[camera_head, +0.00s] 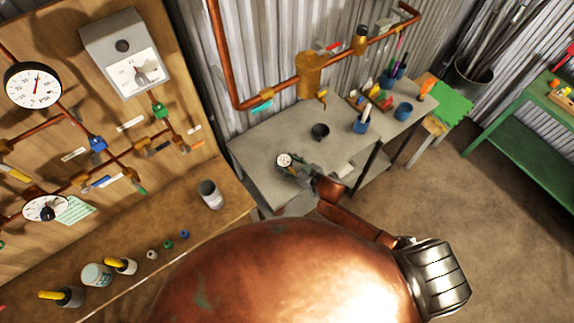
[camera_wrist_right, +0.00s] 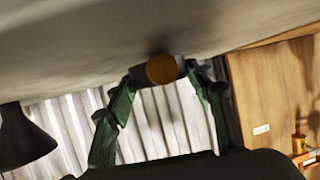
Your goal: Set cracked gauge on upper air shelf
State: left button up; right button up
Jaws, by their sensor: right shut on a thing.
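A small round gauge (camera_head: 285,160) with a white face and dark rim is held over the near part of the grey bench top (camera_head: 262,150) in the head view. My right gripper (camera_head: 297,172) is shut on it. In the right wrist view the green fingers of the right gripper (camera_wrist_right: 160,95) close around a dark part with a round brown end (camera_wrist_right: 162,69), close to the grey surface. I cannot tell whether it touches that surface, and any crack is too small to see. My left gripper is not in view.
A dark cup (camera_head: 320,131) stands on the grey bench beyond the gauge. Blue holders with tools (camera_head: 361,124) stand to the right. A copper pipe (camera_head: 270,97) runs along the wall behind. A wooden gauge board (camera_head: 60,150) and a metal cup (camera_head: 210,195) are at left.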

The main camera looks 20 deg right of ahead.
aim_at(287, 163)
jog(key=shift+r, duration=0.55)
notch_tip(287, 163, up, 2)
jog(key=shift+s+r, duration=0.15)
jog(key=shift+r, duration=0.1)
jog(key=s+d+r+m+t+h+b, duration=0.1)
jog(key=s+d+r+m+h+b, duration=0.1)
jog(key=s+r+b, duration=0.4)
jog(key=s+d+r+m+h+b, duration=0.2)
jog(key=s+r+b, duration=0.4)
jog(key=s, duration=0.3)
jog(key=shift+s+m+t+h, duration=0.35)
jog(key=shift+m+h, duration=0.55)
jog(key=shift+h, duration=0.4)
jog(key=shift+w+f, duration=0.1)
